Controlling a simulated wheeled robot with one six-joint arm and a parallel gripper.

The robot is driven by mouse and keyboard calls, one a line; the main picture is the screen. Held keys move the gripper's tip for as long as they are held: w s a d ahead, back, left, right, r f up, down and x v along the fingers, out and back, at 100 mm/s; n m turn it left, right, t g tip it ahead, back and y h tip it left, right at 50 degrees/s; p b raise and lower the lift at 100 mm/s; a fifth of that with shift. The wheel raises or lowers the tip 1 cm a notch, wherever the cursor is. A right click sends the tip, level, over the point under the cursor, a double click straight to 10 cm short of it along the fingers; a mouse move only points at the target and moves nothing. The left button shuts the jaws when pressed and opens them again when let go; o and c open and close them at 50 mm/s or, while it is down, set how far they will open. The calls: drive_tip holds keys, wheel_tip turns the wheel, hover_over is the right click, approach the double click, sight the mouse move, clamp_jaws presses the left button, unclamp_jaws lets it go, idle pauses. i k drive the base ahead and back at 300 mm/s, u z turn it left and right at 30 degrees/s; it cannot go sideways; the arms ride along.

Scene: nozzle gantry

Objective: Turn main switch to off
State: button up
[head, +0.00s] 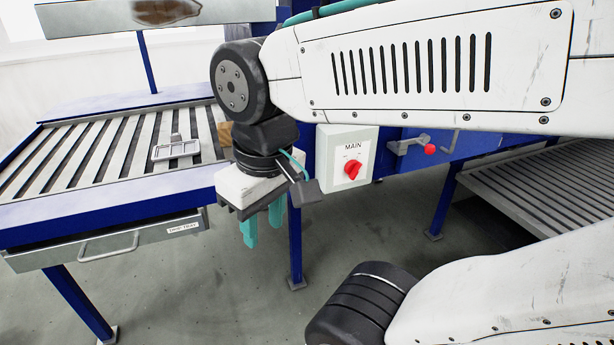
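The main switch is a red rotary knob (352,169) on a pale grey box (334,150) labelled MAIN, mounted by a blue post near the middle of the head view. The knob appears tilted; its small position marks are too small to read. My gripper (262,226) hangs left of and below the box, with its teal fingers pointing down. The fingers are apart with a gap between them and nothing visible in it. The gripper appears clear of the knob, though its depth relative to the box is hard to judge.
A blue-framed slatted table (100,200) with a small metal frame (175,148) and a labelled drawer (110,243) stands left. A lever with a red ball (430,149) is right of the box. A slatted ramp (545,185) lies farther right. Grey floor is open below.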

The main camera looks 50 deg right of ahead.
sight(352, 168)
drive_tip(key=u, duration=0.2)
drive_tip(key=k, duration=0.55)
drive_tip(key=z, duration=1.2)
